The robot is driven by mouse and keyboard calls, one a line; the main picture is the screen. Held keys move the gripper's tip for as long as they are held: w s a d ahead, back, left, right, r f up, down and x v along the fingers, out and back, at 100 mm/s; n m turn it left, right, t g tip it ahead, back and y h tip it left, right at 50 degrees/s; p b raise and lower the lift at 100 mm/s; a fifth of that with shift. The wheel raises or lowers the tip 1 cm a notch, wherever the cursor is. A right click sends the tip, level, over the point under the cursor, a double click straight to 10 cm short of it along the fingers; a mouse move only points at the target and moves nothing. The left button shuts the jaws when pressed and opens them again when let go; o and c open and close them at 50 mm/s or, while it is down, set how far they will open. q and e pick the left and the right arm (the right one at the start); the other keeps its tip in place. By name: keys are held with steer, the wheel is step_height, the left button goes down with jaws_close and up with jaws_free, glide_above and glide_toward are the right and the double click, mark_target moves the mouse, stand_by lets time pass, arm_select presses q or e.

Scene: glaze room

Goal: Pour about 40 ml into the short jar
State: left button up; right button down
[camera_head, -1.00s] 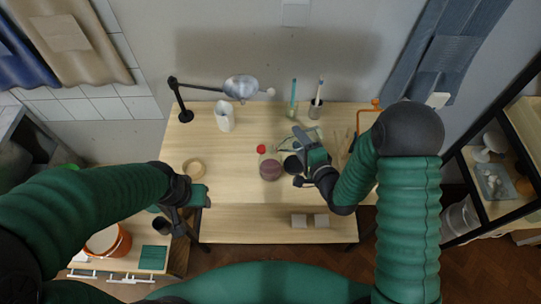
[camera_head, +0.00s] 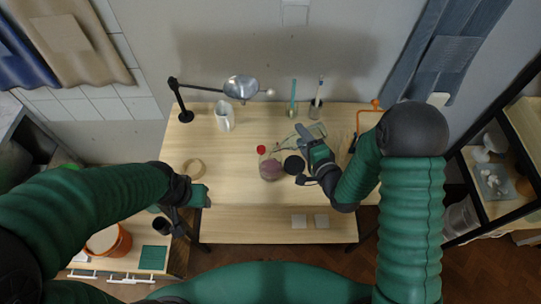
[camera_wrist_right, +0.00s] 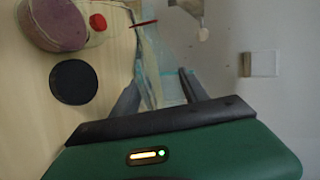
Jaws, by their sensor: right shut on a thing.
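A short, wide glass jar (camera_head: 270,169) with dull purple contents stands on the wooden table; it also shows in the right wrist view (camera_wrist_right: 58,22). My right gripper (camera_head: 302,144) is to the right of the jar and beyond it, shut on a clear glass vessel (camera_head: 293,138). In the right wrist view the vessel (camera_wrist_right: 149,62) shows between the fingers, with a red band near one end; it looks tilted. Its contents and exact shape are unclear. My left gripper (camera_head: 196,196) is at the table's front left, away from the jar; its jaw opening is not clear.
A black disc (camera_head: 293,165) lies right beside the jar, and a red cap-like thing (camera_head: 261,149) shows behind it. A tape ring (camera_head: 194,168), a white pitcher (camera_head: 225,117), a lamp (camera_head: 241,87) and a brush holder (camera_head: 316,108) stand around. The front middle of the table is clear.

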steer(key=shift+w+d+r, duration=0.1)
steer(key=shift+d, duration=0.15)
steer(key=shift+r, duration=0.1)
stand_by(1.2)
steer(key=shift+d+f, duration=0.1)
steer(key=shift+f, duration=0.15)
steer(key=shift+d+m+y+p, duration=0.1)
steer(key=shift+m+y+p, duration=0.4)
steer(key=shift+m, duration=0.4)
steer(key=f, duration=0.1)
steer(key=f+m+b, duration=0.1)
steer(key=b, duration=0.1)
steer(key=shift+a+f+g, duration=0.3)
steer(key=shift+f, duration=0.1)
steer(key=shift+r+m+y+p, duration=0.35)
steer(key=shift+r+m+y, duration=0.05)
steer(key=shift+r, duration=0.1)
steer(key=shift+m, duration=0.3)
steer(key=shift+s, duration=0.2)
steer(key=shift+a, duration=0.1)
